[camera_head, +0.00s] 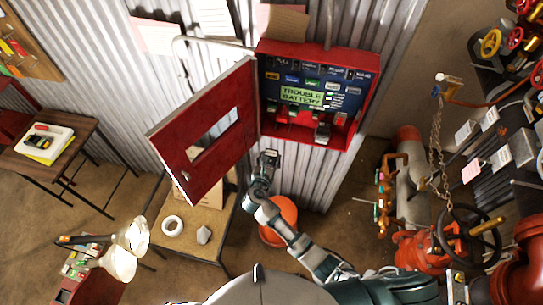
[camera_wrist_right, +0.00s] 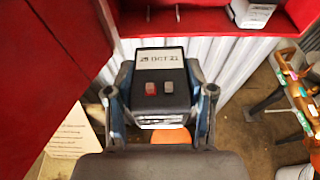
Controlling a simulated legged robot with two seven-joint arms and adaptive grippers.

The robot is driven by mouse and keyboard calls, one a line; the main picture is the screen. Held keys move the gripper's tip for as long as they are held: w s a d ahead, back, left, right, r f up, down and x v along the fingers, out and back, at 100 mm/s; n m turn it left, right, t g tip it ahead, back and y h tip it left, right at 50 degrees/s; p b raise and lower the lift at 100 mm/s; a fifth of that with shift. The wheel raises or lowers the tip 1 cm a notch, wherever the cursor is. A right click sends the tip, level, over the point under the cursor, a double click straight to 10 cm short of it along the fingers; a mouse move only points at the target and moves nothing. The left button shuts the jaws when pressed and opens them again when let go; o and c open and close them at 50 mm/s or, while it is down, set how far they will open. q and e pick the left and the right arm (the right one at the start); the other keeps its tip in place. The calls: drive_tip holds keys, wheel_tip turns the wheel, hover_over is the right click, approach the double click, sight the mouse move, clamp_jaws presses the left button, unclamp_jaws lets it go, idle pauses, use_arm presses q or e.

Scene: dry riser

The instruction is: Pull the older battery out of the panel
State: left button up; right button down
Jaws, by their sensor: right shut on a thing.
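The red alarm panel (camera_head: 352,100) is on the corrugated wall, its windowed red door (camera_head: 205,130) swung open to the left. Its display reads "TROUBLE BATTERY". My right gripper (camera_head: 265,163) is below the panel's bottom edge, shut on a dark battery. In the right wrist view, the held battery (camera_wrist_right: 162,88) has a white label ending in "OCT 21", with one red and one grey terminal, between both fingers. It is outside the panel, apart from it. Another battery (camera_head: 322,132) stands at the right of the panel's lower compartment; it is partly seen in the wrist view (camera_wrist_right: 252,12). My left gripper is not in view.
A small table (camera_head: 215,225) with a white ring (camera_head: 172,226) stands below the door. An orange bucket (camera_head: 280,222) is on the floor behind my right arm. Red pipework with a handwheel (camera_head: 470,228) crowds the right side. A work lamp (camera_head: 128,240) is lower left.

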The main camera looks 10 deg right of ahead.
drive_tip(key=shift+s+a+r, duration=0.1)
drive_tip(key=shift+s+a, duration=0.1)
drive_tip(key=shift+s, duration=0.2)
drive_tip(key=shift+s+d, duration=0.25)
drive_tip(key=shift+s, duration=0.3)
drive_tip(key=shift+s+a, duration=0.1)
drive_tip(key=shift+s, duration=0.3)
drive_tip(key=shift+s+a, duration=0.3)
drive_tip(key=shift+s, duration=0.35)
drive_tip(key=shift+s+a, duration=0.25)
drive_tip(key=shift+s, duration=0.35)
drive_tip(key=shift+s+a, duration=0.3)
drive_tip(key=shift+s, duration=0.35)
drive_tip(key=shift+a, duration=0.1)
